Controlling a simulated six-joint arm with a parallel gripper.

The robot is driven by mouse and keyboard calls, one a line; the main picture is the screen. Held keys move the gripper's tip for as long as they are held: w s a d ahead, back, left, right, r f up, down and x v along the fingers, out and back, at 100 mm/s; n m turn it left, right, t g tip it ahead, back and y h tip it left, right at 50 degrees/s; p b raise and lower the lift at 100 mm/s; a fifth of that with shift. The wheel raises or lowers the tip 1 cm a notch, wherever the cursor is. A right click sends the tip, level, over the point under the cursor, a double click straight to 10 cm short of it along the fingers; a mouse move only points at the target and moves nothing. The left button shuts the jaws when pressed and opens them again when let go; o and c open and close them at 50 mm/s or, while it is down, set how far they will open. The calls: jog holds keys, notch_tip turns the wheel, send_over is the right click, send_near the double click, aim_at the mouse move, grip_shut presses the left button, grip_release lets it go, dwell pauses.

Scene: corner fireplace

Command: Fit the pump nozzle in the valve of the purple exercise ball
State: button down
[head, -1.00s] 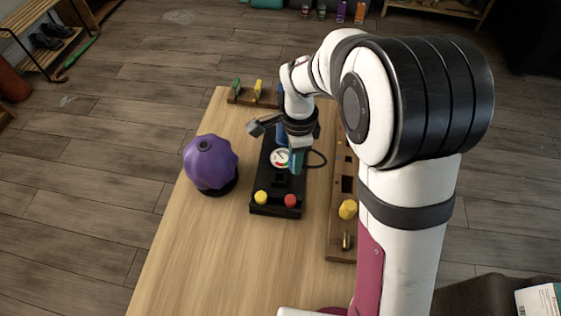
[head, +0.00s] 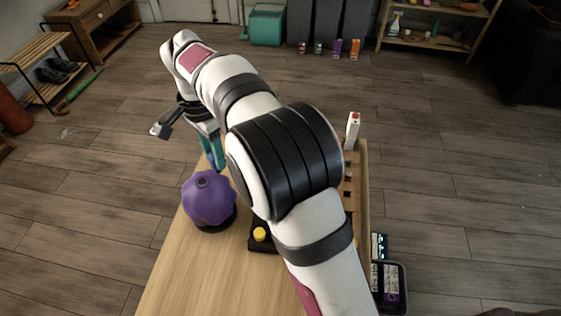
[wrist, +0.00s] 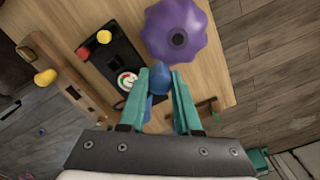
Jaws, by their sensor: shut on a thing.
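The purple exercise ball (head: 210,205) sits deflated-looking on a dark base at the table's left edge. Its dark round valve (head: 202,182) faces up; the wrist view shows the ball (wrist: 165,38) and valve (wrist: 179,39) ahead of the fingers. My gripper (head: 213,158) is just behind the ball and above it. In the wrist view my gripper's teal fingers (wrist: 162,76) are shut on a blue piece (wrist: 158,80), apparently the nozzle; its tip is not clear. The black pump (wrist: 125,62) with gauge, red and yellow knobs is beside the ball, mostly behind my arm in the head view.
A wooden rack (wrist: 66,75) with pegs lies along the table's other long side. A small rack (wrist: 200,107) is at the far end. Bare tabletop (head: 195,265) is in front of the ball. A black bin (head: 390,290) stands beside the table.

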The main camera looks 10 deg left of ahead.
jog(key=shift+n, duration=0.5)
jog(key=a, duration=0.1)
jog(key=s+a, duration=0.1)
jog(key=a, duration=0.2)
jog(key=shift+s+r, duration=0.25)
jog(key=shift+s, duration=0.05)
jog(key=shift+f, duration=1.25)
jog(key=shift+f, duration=1.4)
jog(key=c, duration=0.5)
grip_release()
